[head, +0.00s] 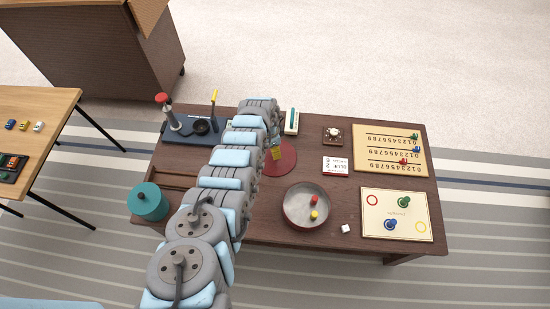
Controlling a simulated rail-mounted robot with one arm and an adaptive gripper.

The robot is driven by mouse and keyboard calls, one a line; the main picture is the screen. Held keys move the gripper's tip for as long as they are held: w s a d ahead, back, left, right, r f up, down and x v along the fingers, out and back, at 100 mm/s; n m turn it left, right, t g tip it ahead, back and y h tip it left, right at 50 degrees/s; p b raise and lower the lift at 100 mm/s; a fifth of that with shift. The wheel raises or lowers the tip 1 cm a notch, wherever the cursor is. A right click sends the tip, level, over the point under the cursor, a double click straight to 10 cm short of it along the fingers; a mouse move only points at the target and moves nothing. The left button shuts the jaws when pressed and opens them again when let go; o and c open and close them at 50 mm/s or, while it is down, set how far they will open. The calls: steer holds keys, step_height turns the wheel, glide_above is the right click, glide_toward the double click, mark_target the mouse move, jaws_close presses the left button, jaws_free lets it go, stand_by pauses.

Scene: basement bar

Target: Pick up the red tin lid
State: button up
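The red tin lid (286,166) appears as a flat dark-red disc on the brown table, just right of my arm. My arm covers its left part. My gripper (277,152) hangs over the lid's upper part, at the far end of the arm. A small yellow patch shows there, and I cannot tell whether it belongs to the gripper or is a separate thing. The fingers are too small and hidden to tell whether they are open or shut, or touch the lid. An open round red-brown tin (290,217) stands nearer, with a red and a yellow piece inside.
A teal round box (147,201) is at the left. A dark blue tray (188,136) with upright parts stands at the back left. Number board (390,166), game board (383,225), white card (335,165), dark square item (333,136) and white die (346,229) lie to the right.

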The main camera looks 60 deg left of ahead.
mark_target(280, 167)
steer(key=shift+w+d+f+b, duration=0.1)
steer(key=shift+f+b, duration=1.2)
steer(key=shift+b, duration=0.05)
steer(key=shift+w+f+b, duration=0.1)
steer(key=shift+f+b, duration=1.2)
jaws_close()
